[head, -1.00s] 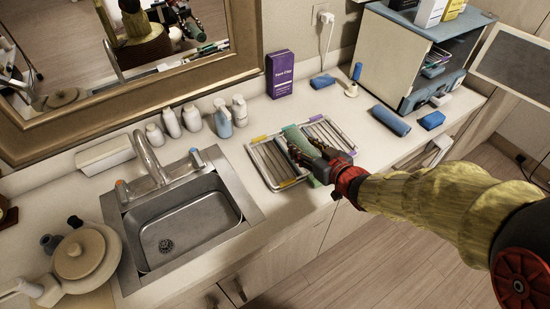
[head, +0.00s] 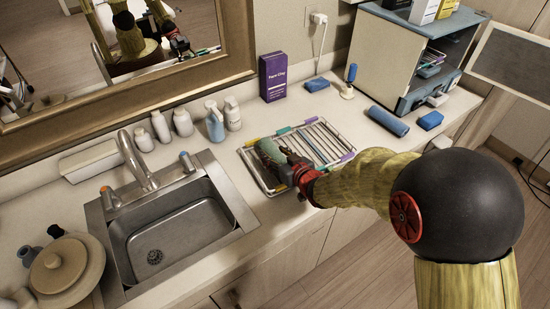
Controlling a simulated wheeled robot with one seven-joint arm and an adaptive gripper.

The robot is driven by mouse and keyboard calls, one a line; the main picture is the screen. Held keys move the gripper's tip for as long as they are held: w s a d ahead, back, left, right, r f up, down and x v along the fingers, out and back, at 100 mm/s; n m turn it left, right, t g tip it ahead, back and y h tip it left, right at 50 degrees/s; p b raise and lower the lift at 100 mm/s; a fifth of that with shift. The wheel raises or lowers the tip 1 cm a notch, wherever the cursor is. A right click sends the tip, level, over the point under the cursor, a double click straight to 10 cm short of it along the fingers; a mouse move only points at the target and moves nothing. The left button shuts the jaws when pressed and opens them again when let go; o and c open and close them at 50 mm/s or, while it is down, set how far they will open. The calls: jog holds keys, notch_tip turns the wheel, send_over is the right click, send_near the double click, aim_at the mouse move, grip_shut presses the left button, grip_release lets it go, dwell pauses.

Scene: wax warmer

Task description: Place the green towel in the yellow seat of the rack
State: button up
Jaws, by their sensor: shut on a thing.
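The rack (head: 242,158) is a metal wire frame on the counter right of the sink, with small coloured tabs along its edges. My gripper (head: 287,163) is over the left part of the rack, shut on the green towel (head: 268,151). I cannot tell whether the towel touches the rack bars.
The sink (head: 166,222) is left of the rack. Several bottles (head: 214,125) and a purple box (head: 272,77) stand behind. A blue rolled towel (head: 388,121) and a cabinet (head: 395,65) are at right. My arm covers the counter's front edge.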

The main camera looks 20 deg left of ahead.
jog(key=shift+f, duration=0.15)
jog(key=o, duration=1.1)
jog(key=shift+o, duration=0.6)
